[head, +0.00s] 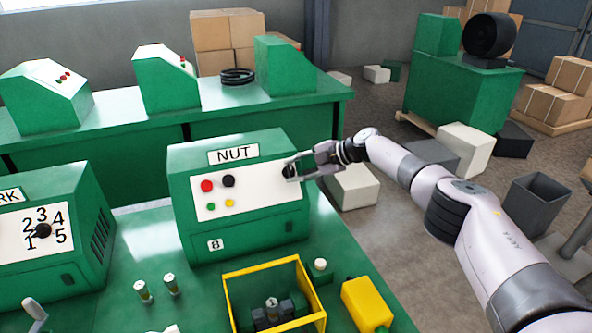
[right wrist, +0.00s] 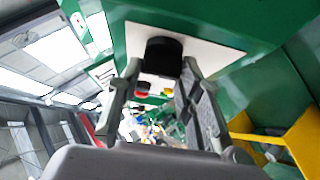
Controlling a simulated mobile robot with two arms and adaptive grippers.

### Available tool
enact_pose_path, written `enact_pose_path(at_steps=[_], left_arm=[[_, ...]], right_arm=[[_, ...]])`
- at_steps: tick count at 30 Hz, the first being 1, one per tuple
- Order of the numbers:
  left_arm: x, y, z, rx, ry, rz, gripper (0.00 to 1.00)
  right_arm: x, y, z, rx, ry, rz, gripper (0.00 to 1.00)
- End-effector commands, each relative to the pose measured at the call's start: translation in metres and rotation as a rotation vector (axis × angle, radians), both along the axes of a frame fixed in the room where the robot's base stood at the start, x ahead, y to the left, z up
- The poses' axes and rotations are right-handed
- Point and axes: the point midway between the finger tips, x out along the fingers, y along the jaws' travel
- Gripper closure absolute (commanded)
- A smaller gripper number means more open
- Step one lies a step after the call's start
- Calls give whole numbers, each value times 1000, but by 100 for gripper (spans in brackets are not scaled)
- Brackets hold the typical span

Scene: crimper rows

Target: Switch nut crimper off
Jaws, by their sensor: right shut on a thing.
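The nut crimper (head: 240,238) is a green box labelled NUT with a white sloped panel. On the panel are a red button (head: 207,186), a black round control (head: 228,181), and small green and yellow lights. My right gripper (head: 291,171) is at the panel's right end, shut on a black knob (right wrist: 163,57). The right wrist view shows the knob between the fingertips, against the white panel. The gripper partly hides the knob in the head view. Which way the knob is turned cannot be told. My left gripper is not in view.
Another green machine (head: 60,268) with a numbered dial stands at left. In front are a yellow open-frame box (head: 226,285), a yellow block (head: 367,304) and small cylinders. Behind is a green bench (head: 300,108) with more machines. Floor boxes lie at right.

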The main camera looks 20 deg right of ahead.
Motion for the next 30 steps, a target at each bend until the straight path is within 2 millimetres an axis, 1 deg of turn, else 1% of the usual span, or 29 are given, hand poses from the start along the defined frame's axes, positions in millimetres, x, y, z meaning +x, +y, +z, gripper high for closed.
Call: enact_pose_path(at_steps=[1, 9, 17, 22, 28, 30], left_arm=[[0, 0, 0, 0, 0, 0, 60], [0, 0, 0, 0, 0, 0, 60], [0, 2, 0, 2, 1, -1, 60], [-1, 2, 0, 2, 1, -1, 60], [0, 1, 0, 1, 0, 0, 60], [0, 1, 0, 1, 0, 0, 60]], right_arm=[[0, 0, -1, -3, -1, 3, 65], [0, 0, -1, -1, 0, 1, 47], [0, 0, 0, 0, 0, 0, 47], [-3, -4, 3, -1, -1, 1, 47], [-16, -22, 15, -1, -1, -1, 47], [-23, -34, 23, 0, -2, -3, 47]])
